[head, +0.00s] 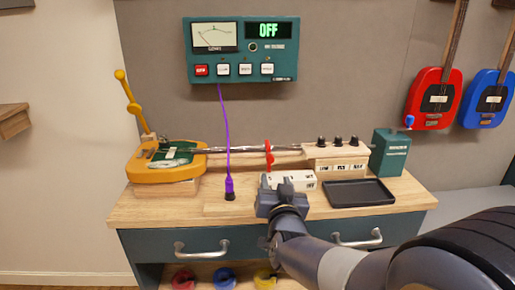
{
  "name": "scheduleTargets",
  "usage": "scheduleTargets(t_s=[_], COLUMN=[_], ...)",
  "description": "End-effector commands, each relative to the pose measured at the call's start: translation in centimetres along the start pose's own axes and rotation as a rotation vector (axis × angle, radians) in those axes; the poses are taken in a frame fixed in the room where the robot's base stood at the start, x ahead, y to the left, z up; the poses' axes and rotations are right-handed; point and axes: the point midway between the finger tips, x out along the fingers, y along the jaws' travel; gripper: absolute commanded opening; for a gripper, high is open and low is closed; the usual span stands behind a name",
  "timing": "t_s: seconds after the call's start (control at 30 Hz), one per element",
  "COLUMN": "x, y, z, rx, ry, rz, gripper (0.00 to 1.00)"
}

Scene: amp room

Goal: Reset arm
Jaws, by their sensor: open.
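My gripper (282,184) is dark grey and reaches in from the lower right in the head view. It is open over the front middle of the wooden bench top (150,211). A white block (297,180) with small labels lies just behind it, partly hidden by the gripper. I cannot tell whether the two touch. A yellow lever (128,93) with a round knob leans up and to the left on a yellow base (160,175) at the left of the bench. No object shows between the jaws.
A metal rod with a red piece (269,154) spans the bench. A purple cable (226,130) hangs from the teal meter panel (243,52), which reads OFF. A black tray (358,193), knob block (337,152) and teal box (390,152) stand right. Red and blue guitars (433,98) hang on the wall.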

Motion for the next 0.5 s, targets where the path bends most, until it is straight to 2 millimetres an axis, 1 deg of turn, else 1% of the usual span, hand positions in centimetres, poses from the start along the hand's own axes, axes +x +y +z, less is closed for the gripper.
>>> scheduleTargets(t_s=[0.4,0.5], x=[6.9,8.3], y=[0.1,0.1], z=[0.1,0.1], rx=[0.001,0.0], ry=[-0.001,0.0], rz=[0.002,0.001], gripper=[0.43,0.43])
